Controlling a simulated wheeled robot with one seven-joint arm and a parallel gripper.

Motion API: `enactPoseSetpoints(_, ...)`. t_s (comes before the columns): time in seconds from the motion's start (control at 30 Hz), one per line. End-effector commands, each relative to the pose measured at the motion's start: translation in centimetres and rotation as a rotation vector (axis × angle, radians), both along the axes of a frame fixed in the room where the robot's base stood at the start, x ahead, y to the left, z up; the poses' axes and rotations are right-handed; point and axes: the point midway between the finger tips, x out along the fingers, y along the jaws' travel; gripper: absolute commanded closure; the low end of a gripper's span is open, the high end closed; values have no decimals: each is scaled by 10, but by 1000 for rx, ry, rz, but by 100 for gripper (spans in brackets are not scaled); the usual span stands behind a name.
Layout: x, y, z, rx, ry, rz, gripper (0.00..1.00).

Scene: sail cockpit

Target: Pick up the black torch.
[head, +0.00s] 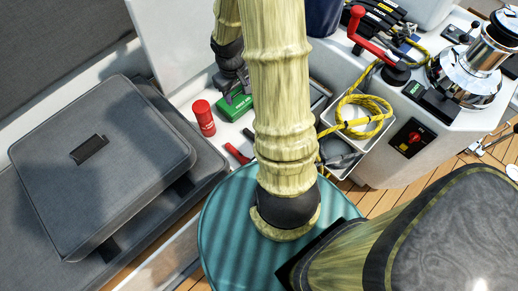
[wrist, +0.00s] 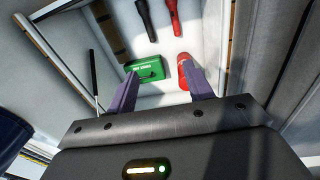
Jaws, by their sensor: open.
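The black torch (wrist: 146,18) shows in the wrist view at the top edge, left of a red torch (wrist: 174,18); its upper end is cut off by the frame. My gripper (wrist: 162,76) is open, with its two purple fingers apart and nothing held between them. The black torch lies beyond the fingertips, apart from them. In the head view, my arm covers much of the shelf, and I cannot make out the black torch there.
A green box (wrist: 148,68) and a red cylinder (wrist: 184,72) lie near my fingertips. The head view also shows the red cylinder (head: 204,118) and green box (head: 236,106). Yellow rope (head: 362,117) lies in a bin at right. Grey cushions (head: 100,165) are at left.

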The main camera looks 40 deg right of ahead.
Motion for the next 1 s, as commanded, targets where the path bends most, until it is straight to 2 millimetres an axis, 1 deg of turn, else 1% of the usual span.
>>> enactPoseSetpoints(0.03,1,-9,-36,6,12,-1,48)
enactPoseSetpoints(0.4,7,-62,-186,49,47,24,48)
enactPoseSetpoints(0.5,7,-73,-214,60,49,29,48)
enactPoseSetpoints(0.6,7,-79,-229,68,49,33,48)
enactPoseSetpoints(0.63,7,-80,-231,69,49,33,48)
enactPoseSetpoints(1.0,7,-81,-232,70,49,34,48)
